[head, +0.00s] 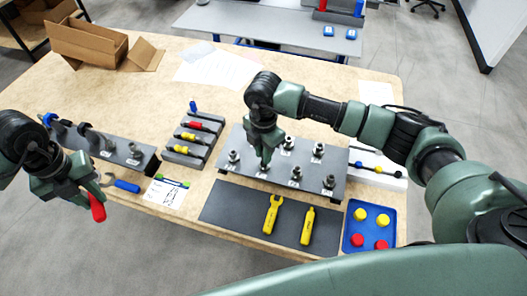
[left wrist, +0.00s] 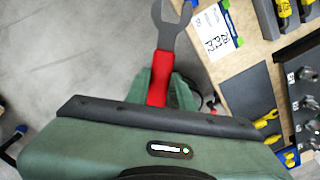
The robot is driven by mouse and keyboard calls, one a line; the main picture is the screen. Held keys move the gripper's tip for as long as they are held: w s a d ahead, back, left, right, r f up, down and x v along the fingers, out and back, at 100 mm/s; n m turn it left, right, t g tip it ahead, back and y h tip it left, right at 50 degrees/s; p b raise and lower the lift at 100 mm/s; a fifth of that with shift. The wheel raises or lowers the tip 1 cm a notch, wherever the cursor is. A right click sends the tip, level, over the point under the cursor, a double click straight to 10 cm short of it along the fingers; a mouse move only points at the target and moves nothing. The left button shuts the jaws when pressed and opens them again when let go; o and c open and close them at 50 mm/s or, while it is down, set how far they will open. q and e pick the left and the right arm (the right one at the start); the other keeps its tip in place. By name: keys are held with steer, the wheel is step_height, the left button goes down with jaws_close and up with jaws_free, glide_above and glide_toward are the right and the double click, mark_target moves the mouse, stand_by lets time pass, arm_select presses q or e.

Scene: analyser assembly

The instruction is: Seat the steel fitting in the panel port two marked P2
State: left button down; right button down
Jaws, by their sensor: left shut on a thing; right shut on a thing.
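My left gripper (head: 82,188) is shut on a red-handled wrench (head: 97,208), held out past the table's left front edge. In the left wrist view the wrench (left wrist: 160,75) shows its red handle and grey open-ended head. The grey panel (head: 310,169) lies on the table with several steel fittings standing on it. My right gripper (head: 265,155) points down at the panel's left part. It is shut on a small steel piece (head: 264,168), mostly hidden by the fingers; I cannot tell whether it is seated. The port labels are too small to read, so I cannot pick out P2.
A dark mat (head: 238,207) with two yellow tools lies in front of the panel. A blue tray (head: 356,237) holds red and yellow caps. A rack (head: 193,140) of coloured-handled tools and another fitting plate (head: 120,148) stand to the left. A blue-handled tool (head: 127,186) lies near the edge.

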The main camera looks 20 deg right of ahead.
arm_select(q)
steer(key=shift+f+b, duration=0.35)
steer(key=shift+f, duration=0.1)
arm_select(e)
steer(key=shift+f, duration=0.6)
steer(key=c, duration=1.2)
jaws_free()
arm_select(q)
step_height(320, 180, down, 3)
steer(key=b, duration=0.2)
steer(key=shift+r+b, duration=0.2)
steer(key=shift+b, duration=0.1)
arm_select(e)
step_height(320, 180, up, 12)
steer(key=shift+f, duration=0.1)
